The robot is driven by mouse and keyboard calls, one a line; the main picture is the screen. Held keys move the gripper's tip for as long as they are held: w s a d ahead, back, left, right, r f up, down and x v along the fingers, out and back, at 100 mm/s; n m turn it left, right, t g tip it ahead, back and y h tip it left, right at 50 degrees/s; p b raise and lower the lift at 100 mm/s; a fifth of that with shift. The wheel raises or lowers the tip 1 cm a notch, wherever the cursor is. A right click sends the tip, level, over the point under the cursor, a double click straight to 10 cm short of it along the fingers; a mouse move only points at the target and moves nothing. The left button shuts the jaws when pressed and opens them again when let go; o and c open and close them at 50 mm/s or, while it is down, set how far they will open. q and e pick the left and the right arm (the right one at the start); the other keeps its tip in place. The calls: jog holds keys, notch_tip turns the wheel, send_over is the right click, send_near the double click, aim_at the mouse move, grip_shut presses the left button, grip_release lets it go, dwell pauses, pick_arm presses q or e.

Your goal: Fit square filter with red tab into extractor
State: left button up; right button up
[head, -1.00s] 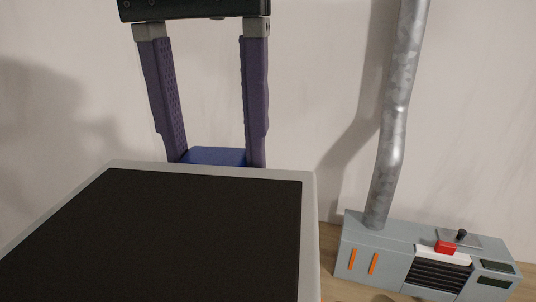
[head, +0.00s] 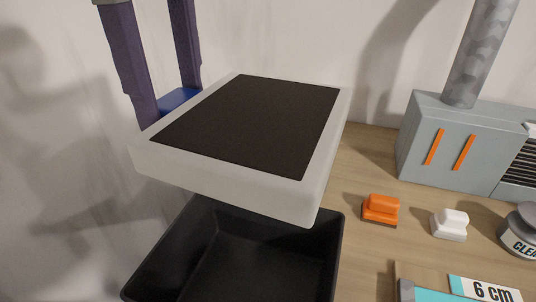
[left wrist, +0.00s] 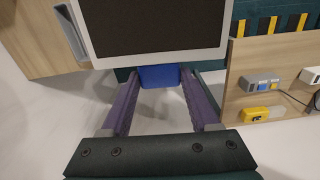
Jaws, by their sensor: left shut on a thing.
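A square filter (head: 245,125) with a pale frame and dark mesh is raised above a black bin (head: 270,255) in the head view. Its visible tab is blue (head: 181,98), not red. My left gripper (head: 172,103) is shut on this blue tab, which also shows between its purple fingers in the left wrist view (left wrist: 158,77). The filter is tilted and apart from the grey extractor (head: 460,150) at right. The extractor carries two orange strips and a metal duct (head: 480,55). Its slatted front is cut off at the right edge. My right gripper is out of view.
An orange block (head: 381,209), a white block (head: 450,224) and a round grey tin (head: 522,232) lie on the wooden worktop (head: 365,160). A card marked 6 cm (head: 490,290) is at bottom right. A wall stands behind.

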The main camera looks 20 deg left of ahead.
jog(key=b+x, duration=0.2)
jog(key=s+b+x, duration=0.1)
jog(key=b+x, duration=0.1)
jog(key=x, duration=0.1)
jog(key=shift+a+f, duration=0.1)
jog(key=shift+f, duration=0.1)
pick_arm(q)
jog(key=shift+n, duration=0.4)
jog(key=f, duration=0.7)
jog(key=f+b, duration=0.1)
jog(key=f, duration=1.3)
jog(key=shift+w+a+f, duration=0.1)
jog(key=shift+a+f, duration=0.1)
jog(key=shift+a, duration=0.15)
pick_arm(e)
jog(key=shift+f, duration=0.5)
pick_arm(q)
jog(key=shift+f, duration=0.3)
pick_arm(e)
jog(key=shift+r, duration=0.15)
pick_arm(q)
jog(key=shift+f, duration=0.35)
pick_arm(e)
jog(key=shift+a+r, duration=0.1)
pick_arm(q)
jog(key=o, duration=1.5)
jog(key=shift+c, duration=0.2)
jog(key=shift+r, duration=0.1)
